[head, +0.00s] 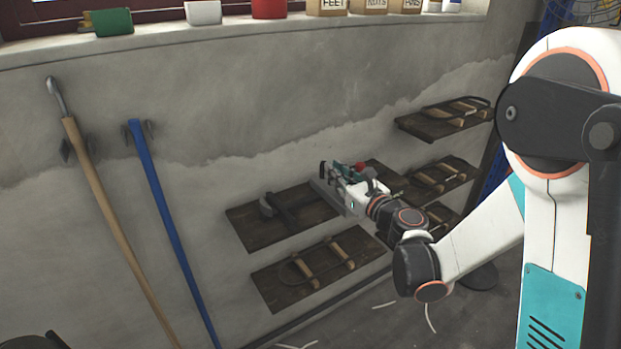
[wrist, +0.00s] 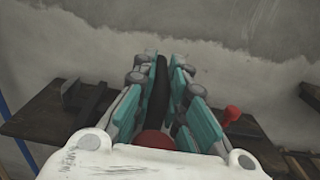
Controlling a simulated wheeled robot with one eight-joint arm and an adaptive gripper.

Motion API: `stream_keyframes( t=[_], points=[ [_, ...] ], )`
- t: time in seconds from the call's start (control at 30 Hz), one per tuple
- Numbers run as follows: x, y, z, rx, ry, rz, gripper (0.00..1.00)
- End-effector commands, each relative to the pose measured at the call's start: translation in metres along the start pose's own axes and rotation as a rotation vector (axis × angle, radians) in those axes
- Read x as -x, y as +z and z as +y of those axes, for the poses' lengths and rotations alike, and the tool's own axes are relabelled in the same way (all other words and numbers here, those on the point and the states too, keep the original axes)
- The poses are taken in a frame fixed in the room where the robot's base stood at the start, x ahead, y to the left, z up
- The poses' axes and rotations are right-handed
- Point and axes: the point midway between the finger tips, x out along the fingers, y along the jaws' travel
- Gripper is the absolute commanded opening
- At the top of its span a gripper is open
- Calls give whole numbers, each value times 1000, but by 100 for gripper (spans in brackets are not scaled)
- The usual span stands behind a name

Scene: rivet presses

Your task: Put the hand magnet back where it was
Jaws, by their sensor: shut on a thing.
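My gripper (wrist: 163,78) has its teal fingers closed on a dark upright piece (wrist: 161,88), which I take to be the hand magnet's handle. A rounded red part shows low between the fingers in the wrist view, partly hidden by my white gripper body. In the head view my gripper (head: 345,172) is beside the wall, around the right end of the upper left wooden board (head: 245,232). The held thing's full shape is hidden. I cannot tell whether it touches a board.
A dark tool (head: 288,212) lies on that board. A lower board (head: 275,290) holds a wooden-handled tool. More boards (head: 412,124) with tools are stacked to the right. A red knob (wrist: 232,114) stands right of my fingers. Two long poles, wooden (head: 108,215) and blue (head: 165,205), lean on the left.

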Motion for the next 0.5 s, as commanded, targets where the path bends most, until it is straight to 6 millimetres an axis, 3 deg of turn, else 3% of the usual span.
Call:
stream_keyframes(
  t=[0.2,0.5],
  points=[
    [-53,-2,1,-1,1,0,0],
    [-116,-2,0,0,-1,0,0]
  ],
)
